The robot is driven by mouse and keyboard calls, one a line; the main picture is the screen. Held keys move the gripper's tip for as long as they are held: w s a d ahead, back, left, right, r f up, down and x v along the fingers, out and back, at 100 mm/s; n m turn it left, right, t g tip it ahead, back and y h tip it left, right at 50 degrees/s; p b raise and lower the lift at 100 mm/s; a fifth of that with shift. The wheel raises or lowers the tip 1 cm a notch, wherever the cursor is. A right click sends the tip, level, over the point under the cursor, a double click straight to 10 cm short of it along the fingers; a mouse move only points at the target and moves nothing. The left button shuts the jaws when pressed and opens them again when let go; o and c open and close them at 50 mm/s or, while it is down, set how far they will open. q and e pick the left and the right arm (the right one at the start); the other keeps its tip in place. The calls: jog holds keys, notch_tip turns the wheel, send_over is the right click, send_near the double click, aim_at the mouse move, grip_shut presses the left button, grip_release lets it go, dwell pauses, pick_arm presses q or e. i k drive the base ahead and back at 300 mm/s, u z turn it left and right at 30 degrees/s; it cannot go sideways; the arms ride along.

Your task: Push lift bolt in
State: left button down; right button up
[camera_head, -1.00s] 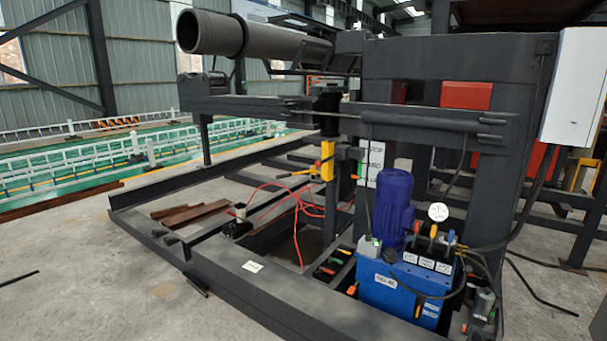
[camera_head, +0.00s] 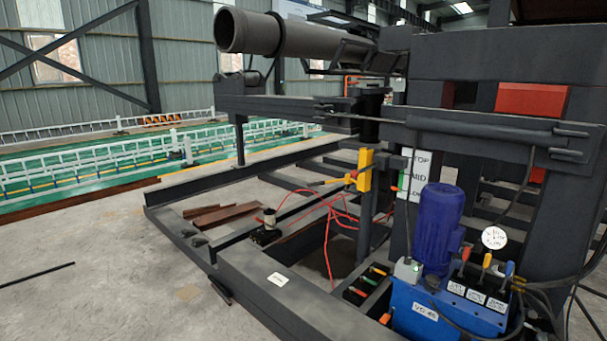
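No part is clearly marked as the lift bolt. A yellow block (camera_head: 365,170) sits on the dark upright post (camera_head: 369,215) in the middle of the view. A thin bar with a yellow end (camera_head: 331,181) sticks out from it to the left. I cannot tell how far any bolt sits in or out. Beside it, on the right, is a sign (camera_head: 416,176) with TOP and MID readable and its lowest line partly hidden. Neither of my grippers is in view.
A blue hydraulic unit (camera_head: 445,308) with a motor, gauge and colored levers stands at the lower right. A large pipe (camera_head: 290,37) lies above the long arm (camera_head: 290,108). Red hoses (camera_head: 332,207) cross the floor frame (camera_head: 262,290). Concrete floor at left is mostly clear.

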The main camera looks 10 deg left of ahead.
aim_at(354, 173)
jog(key=u, duration=0.25)
jog(key=i, duration=0.95)
jog(key=z, duration=0.7)
jog(key=i, duration=0.75)
jog(key=z, duration=0.55)
